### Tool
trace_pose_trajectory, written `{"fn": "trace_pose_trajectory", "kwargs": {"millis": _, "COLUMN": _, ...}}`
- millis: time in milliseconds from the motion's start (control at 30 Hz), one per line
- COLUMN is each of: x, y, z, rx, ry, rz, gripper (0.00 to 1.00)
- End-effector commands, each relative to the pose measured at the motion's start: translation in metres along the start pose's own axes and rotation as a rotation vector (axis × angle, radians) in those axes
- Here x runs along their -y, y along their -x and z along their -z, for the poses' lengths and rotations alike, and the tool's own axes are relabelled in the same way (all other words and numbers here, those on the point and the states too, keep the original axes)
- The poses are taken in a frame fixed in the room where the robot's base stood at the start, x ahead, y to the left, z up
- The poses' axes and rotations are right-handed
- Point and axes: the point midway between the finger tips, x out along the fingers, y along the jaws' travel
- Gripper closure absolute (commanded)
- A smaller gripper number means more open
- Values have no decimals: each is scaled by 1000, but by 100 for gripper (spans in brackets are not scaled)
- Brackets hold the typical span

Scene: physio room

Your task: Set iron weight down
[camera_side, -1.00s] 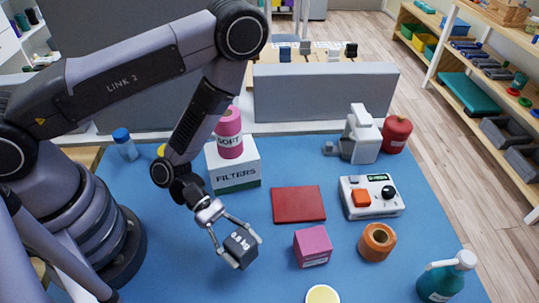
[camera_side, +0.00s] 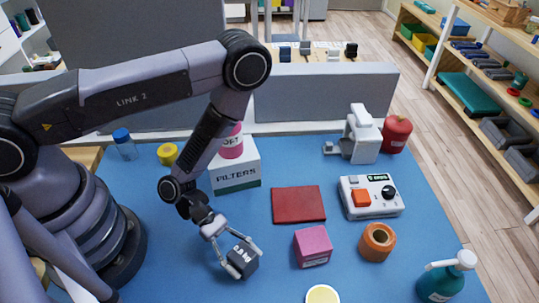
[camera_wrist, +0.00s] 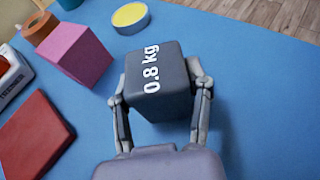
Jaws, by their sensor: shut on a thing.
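The iron weight is a dark grey cube (camera_side: 243,259) marked 0.8 kg. My gripper (camera_side: 239,257) is shut on it, with one finger on each side, over the blue table mat in the side view. In the wrist view the weight (camera_wrist: 158,82) sits between the two fingers of my gripper (camera_wrist: 160,95), its label facing up toward the camera. The weight is tilted in the side view. I cannot tell whether its underside touches the mat.
A pink block (camera_side: 313,246) stands right of the weight, with an orange roll (camera_side: 377,242) beyond it. A dark red pad (camera_side: 298,204) lies behind. A yellow-topped round tin (camera_side: 322,294) is at the front. The blue mat (camera_side: 190,280) is clear left of the weight.

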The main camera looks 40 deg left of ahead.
Motion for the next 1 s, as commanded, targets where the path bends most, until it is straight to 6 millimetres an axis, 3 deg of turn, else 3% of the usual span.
{"fn": "trace_pose_trajectory", "kwargs": {"millis": 200, "x": 0, "y": -1, "z": 2, "rx": 3, "ry": -1, "rz": 0, "gripper": 91}}
{"fn": "trace_pose_trajectory", "kwargs": {"millis": 233, "x": 0, "y": -1, "z": 3, "rx": 0, "ry": 0, "rz": 0, "gripper": 49}}
{"fn": "trace_pose_trajectory", "kwargs": {"millis": 433, "x": 0, "y": -1, "z": 3, "rx": 0, "ry": 0, "rz": 0, "gripper": 24}}
{"fn": "trace_pose_trajectory", "kwargs": {"millis": 867, "x": 0, "y": 2, "z": -6, "rx": 1, "ry": -1, "rz": 0, "gripper": 24}}
{"fn": "trace_pose_trajectory", "kwargs": {"millis": 1000, "x": -2, "y": 23, "z": -8, "rx": -1, "ry": 6, "rz": -7, "gripper": 24}}
